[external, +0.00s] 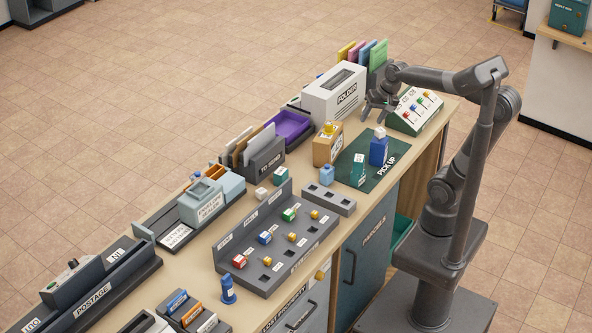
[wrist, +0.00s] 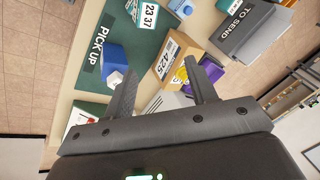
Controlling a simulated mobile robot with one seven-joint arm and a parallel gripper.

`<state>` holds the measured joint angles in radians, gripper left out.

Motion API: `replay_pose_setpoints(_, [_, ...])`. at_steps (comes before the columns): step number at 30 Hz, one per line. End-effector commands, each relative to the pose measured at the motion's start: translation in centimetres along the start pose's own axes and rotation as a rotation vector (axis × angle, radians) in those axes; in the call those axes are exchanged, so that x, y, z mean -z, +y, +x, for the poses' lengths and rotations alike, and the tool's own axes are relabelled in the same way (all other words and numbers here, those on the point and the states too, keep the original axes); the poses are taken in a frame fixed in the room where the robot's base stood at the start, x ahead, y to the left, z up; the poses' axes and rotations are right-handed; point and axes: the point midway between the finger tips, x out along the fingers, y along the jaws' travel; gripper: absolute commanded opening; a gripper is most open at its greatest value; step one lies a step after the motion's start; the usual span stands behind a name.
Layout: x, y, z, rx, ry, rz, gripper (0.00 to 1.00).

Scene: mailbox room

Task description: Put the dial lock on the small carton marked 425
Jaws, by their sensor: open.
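The small carton marked 425 (wrist: 167,58) is a tan box in the wrist view, below the space between my fingers. In the external view the tan carton (external: 325,148) stands upright at the left edge of the green pick-up mat. A yellow round-topped piece sits on it (external: 329,128) and shows in the wrist view (wrist: 182,75); I cannot tell for sure whether it is the dial lock. My gripper (external: 377,110) is open and empty, above the far end of the counter near the mat. It also shows in the wrist view (wrist: 162,68), its fingers wide apart.
A blue item with a white top (external: 379,151) and a teal item (external: 358,171) stand on the green mat (external: 378,178). A slanted panel with coloured knobs (external: 413,112) is right of my gripper. A peg rack (external: 275,245) lies nearer.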

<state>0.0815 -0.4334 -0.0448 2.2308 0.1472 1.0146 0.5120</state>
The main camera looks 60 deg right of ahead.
Motion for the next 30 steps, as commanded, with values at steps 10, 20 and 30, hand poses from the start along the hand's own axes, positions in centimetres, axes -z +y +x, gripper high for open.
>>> replay_pose_setpoints(10, [-7.3,4.1,0.1,-0.034,0.152,-0.625,0.52])
replay_pose_setpoints(20, [-8.1,4.8,0.4,-0.048,0.173,-0.722,0.52])
replay_pose_setpoints(30, [-8.0,4.7,0.4,-0.047,0.173,-0.719,0.52])
